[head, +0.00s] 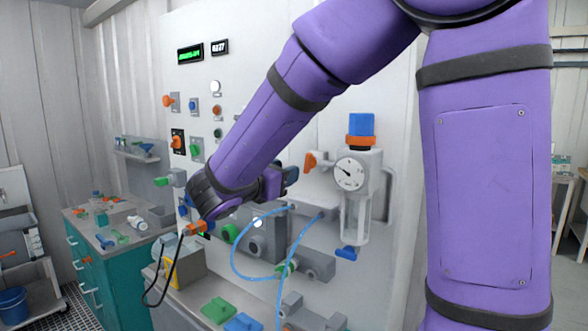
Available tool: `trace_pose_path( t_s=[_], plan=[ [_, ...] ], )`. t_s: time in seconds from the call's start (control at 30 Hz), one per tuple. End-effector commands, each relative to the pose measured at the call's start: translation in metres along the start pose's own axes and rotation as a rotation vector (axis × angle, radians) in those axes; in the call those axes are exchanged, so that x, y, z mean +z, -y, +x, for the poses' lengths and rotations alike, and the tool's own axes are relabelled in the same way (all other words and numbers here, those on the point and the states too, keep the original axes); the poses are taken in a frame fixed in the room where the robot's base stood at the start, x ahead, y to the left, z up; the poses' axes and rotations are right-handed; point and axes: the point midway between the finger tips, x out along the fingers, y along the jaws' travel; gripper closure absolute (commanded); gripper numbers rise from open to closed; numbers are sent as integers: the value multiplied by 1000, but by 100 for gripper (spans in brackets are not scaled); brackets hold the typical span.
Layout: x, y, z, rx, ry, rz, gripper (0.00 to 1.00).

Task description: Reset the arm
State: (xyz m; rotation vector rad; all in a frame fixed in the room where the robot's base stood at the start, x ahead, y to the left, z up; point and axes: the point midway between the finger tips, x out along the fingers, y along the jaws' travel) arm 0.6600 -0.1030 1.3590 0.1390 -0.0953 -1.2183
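My purple arm reaches from the upper right down to the left, across the front of a pale control panel (262,55). Its dark wrist is bent in front of the panel's lower left part. The end of my arm is mostly hidden behind the forearm and wrist, and its fingertips cannot be made out. I cannot tell whether my gripper is open or shut, or whether it touches anything. An orange part (198,228) shows just below the wrist; I cannot tell what it belongs to. A black cable hangs below it.
A pressure gauge (350,172) with a blue-topped regulator is on the panel's right. Blue hoses (235,262) loop below the arm. Orange and blue knobs are at the panel's left. A teal-drawer bench (98,272) with small parts stands left. Green (219,310) and blue (243,322) blocks lie in front.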

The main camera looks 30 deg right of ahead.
Motion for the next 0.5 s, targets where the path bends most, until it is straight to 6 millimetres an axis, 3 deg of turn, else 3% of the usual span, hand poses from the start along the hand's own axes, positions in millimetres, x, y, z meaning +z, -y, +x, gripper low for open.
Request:
trace_pose_path(
  t_s=[0.5],
  plan=[
    [0,0,-9,-1,0,-1,61]
  ],
)
